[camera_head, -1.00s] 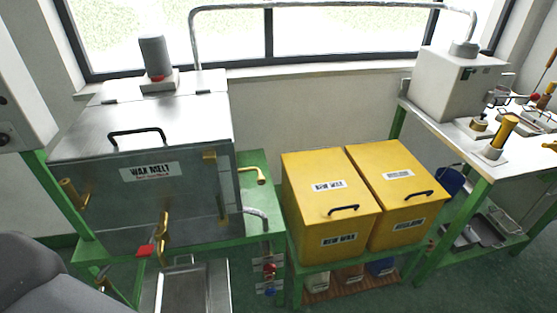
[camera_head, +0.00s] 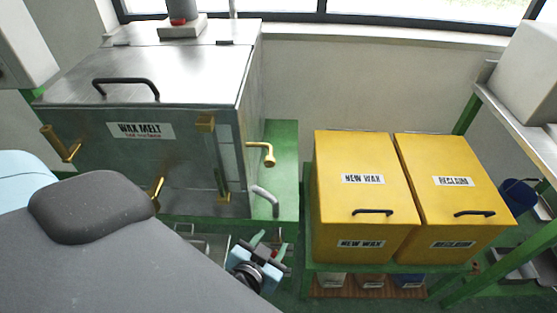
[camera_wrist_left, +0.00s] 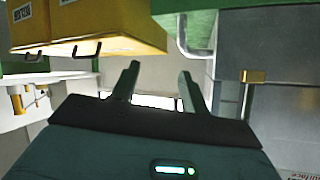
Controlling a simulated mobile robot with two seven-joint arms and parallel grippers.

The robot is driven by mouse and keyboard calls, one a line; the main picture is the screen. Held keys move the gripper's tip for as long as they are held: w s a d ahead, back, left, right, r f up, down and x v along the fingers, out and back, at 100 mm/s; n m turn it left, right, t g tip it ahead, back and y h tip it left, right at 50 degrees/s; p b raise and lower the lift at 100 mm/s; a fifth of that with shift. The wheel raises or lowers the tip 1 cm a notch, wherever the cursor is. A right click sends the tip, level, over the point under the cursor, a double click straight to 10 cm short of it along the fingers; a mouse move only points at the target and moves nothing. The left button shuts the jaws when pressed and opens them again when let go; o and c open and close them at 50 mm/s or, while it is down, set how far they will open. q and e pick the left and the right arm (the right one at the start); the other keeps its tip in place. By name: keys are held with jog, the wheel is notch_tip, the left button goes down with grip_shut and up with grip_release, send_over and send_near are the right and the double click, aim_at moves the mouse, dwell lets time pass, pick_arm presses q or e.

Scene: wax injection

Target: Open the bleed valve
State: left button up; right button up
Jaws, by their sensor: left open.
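The steel wax melt tank (camera_head: 90,185) stands at the left on a green frame. Brass fittings show on it, including one at the front left (camera_head: 62,143) and an elbow on its right side (camera_head: 262,153). A grey bent pipe (camera_head: 265,198) comes out below that elbow. I cannot tell which fitting is the bleed valve; a small red part (camera_head: 279,248) shows beside my gripper, mostly hidden. My left gripper (camera_head: 269,244) is open and empty, low in front of the tank's right corner. Its two fingers also show apart in the left wrist view (camera_wrist_left: 157,80). My right gripper is out of view.
Two yellow bins, New Wax (camera_head: 362,205) and Reclaim (camera_head: 450,190), stand right of the tank on a green stand. A steel-topped bench (camera_head: 515,112) is at the far right. My left arm covers the lower left.

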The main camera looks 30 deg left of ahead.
aim_at(269, 164)
pick_arm(q)
jog(key=w+a+r+n+t+y+b, duration=0.1)
jog(key=r+n+y, duration=0.1)
jog(key=r, duration=0.2)
jog(key=w+a+r+n+t+y+b, duration=0.1)
jog(key=w+r+n+y, duration=0.1)
jog(key=r, duration=0.3)
jog(key=w+a+r+n+t+y+b, duration=0.1)
jog(key=w+r+n+y, duration=0.1)
jog(key=r, duration=0.2)
jog(key=shift+w+a+r+y, duration=0.25)
jog(key=shift+a+r+y, duration=0.05)
jog(key=shift+a, duration=0.1)
jog(key=shift+a+r+n, duration=0.1)
jog(key=shift+r+n, duration=0.2)
jog(key=shift+r, duration=0.05)
jog(key=shift+p+x, duration=0.9)
jog(key=shift+x, duration=2.95)
jog(key=shift+c, duration=0.5)
grip_shut()
